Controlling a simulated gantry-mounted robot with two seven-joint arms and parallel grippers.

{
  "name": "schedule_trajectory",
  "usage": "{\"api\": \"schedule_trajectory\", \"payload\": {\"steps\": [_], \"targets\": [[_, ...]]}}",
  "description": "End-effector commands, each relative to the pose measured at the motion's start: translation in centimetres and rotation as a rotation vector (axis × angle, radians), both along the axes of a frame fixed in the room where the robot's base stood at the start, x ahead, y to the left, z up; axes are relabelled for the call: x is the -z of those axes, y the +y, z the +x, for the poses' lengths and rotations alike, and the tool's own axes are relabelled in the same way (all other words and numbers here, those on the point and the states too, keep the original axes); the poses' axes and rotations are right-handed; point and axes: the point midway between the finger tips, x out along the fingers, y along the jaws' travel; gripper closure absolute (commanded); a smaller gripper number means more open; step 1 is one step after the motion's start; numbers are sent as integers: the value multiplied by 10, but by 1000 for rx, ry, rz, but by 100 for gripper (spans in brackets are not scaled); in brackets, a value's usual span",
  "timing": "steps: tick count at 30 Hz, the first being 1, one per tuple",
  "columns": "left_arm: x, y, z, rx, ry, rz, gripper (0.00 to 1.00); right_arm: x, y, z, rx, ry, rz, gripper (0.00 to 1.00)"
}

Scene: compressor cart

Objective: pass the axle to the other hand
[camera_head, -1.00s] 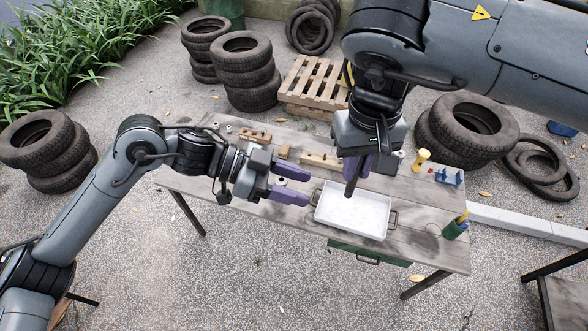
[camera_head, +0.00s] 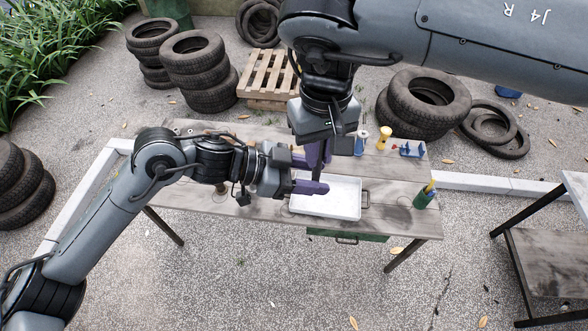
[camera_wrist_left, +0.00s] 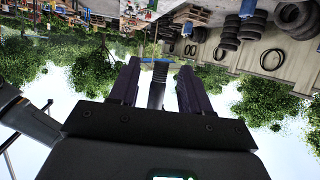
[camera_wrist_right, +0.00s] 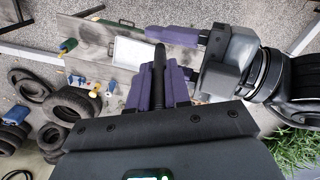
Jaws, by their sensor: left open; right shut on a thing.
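My right gripper (camera_head: 318,152) points down over the table and is shut on the dark, rod-like axle (camera_head: 317,172), whose lower part sticks out below the fingers. In the right wrist view, the axle (camera_wrist_right: 159,68) lies between the two purple fingers (camera_wrist_right: 159,90). My left gripper (camera_head: 308,174) comes in from the left with open jaws, at the axle's lower part. In the left wrist view, the axle (camera_wrist_left: 157,92) shows between the open purple fingers (camera_wrist_left: 158,82), with gaps on both sides. Whether either finger touches it is hard to tell.
A white tray (camera_head: 335,205) stands on the wooden table (camera_head: 395,215) under the grippers. Tyres (camera_head: 428,98) and a pallet (camera_head: 262,80) are behind the table.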

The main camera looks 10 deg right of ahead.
Motion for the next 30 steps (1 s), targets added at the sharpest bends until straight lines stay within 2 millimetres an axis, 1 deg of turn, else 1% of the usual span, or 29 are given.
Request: {"api": "schedule_trajectory", "payload": {"steps": [3,6,15,17,24,25,28,29,30], "targets": [[2,-8,-1,1,-1,-1,53,0,0,0,0,-1,0,100],[4,-11,-1,1,-1,0,53,0,0,0,0,-1,0,100],[5,-12,-1,0,-1,0,53,0,0,0,0,-1,0,100],[5,-12,-1,0,-1,0,60,0,0,0,0,-1,0,100],[5,-12,-1,0,-1,0,97,0,0,0,0,-1,0,100],[5,-12,0,0,-1,0,100,0,0,0,0,-1,0,100],[5,-12,0,-1,-1,0,100,0,0,0,0,0,0,100],[4,-12,0,0,-2,-2,100,0,0,0,0,0,1,80],[4,-12,0,0,-2,-2,100,0,0,0,0,0,1,73]]}}
